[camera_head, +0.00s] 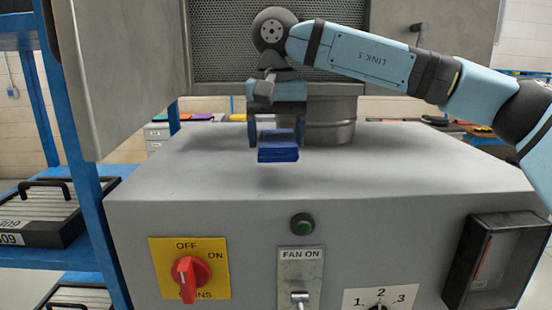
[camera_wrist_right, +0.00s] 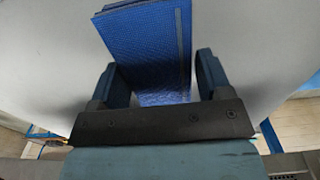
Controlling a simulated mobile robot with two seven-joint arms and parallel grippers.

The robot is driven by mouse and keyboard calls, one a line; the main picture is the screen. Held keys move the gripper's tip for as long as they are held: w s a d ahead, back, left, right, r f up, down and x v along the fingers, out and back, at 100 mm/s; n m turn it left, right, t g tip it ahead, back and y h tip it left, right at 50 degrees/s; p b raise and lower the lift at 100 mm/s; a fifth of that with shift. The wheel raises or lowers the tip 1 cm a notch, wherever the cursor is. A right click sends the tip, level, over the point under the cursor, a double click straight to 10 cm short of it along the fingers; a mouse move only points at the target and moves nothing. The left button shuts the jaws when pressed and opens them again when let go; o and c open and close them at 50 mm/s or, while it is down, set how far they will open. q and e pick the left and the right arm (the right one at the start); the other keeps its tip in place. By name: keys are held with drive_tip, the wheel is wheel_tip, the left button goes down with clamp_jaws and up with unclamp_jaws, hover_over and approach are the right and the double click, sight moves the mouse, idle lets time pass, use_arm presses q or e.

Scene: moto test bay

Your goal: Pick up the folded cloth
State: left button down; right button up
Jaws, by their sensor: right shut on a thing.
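The folded cloth (camera_head: 278,147) is a small blue, layered bundle. My right gripper (camera_head: 276,138) is shut on it and holds it over the top of the grey cabinet (camera_head: 400,165), with a shadow on the surface below. In the right wrist view the cloth (camera_wrist_right: 150,42) shows a woven blue face with a paler stripe, and it sits between the two fingers of the gripper (camera_wrist_right: 160,75). My left gripper is not in view.
The cabinet's front has a red switch (camera_head: 190,272), a green button (camera_head: 303,224) and a gauge box (camera_head: 496,262). A duct stub (camera_head: 332,118) stands behind the gripper. A blue rack (camera_head: 88,200) with cases is at left. Much of the cabinet top is clear.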

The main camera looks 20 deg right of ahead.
sight(276, 136)
wheel_tip(276, 136, up, 15)
drive_tip(key=shift+p, duration=0.35)
drive_tip(key=shift+o, duration=0.4)
